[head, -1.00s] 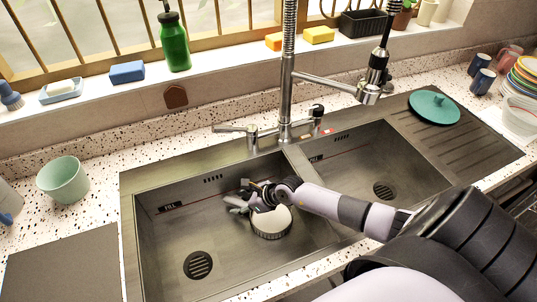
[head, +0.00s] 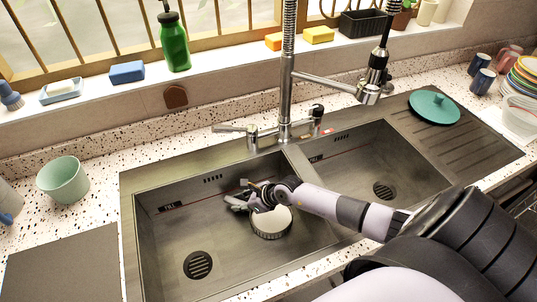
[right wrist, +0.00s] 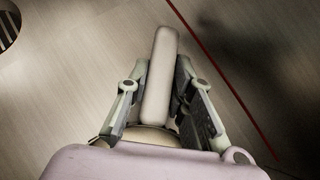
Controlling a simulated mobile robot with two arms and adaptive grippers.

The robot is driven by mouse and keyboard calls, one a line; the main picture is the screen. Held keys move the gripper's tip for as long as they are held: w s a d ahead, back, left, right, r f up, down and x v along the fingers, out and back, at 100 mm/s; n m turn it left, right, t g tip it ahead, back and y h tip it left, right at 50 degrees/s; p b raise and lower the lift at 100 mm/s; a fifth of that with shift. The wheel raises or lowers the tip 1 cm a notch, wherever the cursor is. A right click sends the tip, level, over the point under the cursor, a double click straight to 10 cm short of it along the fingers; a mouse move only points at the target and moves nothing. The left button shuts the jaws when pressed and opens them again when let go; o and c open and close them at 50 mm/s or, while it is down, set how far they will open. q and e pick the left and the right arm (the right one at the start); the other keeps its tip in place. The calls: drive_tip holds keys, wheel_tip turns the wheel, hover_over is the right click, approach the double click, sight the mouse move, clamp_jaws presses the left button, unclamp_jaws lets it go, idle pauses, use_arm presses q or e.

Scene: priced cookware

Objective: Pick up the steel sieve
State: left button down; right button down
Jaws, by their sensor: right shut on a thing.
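The steel sieve (head: 270,224) is in the left basin of the sink, its round pale body showing just below my right gripper (head: 247,198). In the right wrist view its light, straight handle (right wrist: 159,85) runs between the two fingers of my right gripper (right wrist: 160,92), which is shut on it. The round part shows only as a sliver at the bottom of that view, mostly hidden by my wrist. In the head view the gripper hides most of the handle. I cannot tell whether the sieve touches the basin floor. My left gripper is not in view.
The steel sink (head: 215,188) has walls around the sieve and a divider on its right. The tap (head: 286,100) stands behind. The left part of the basin is clear.

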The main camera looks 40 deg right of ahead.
drive_tip(key=shift+r, duration=0.15)
idle(0.6)
drive_tip(key=shift+r, duration=1.1)
wheel_tip(320, 180, up, 17)
drive_tip(key=b, duration=0.1)
drive_tip(key=shift+r+b, duration=0.15)
drive_tip(key=shift+b, duration=0.15)
drive_tip(key=shift+r, duration=0.15)
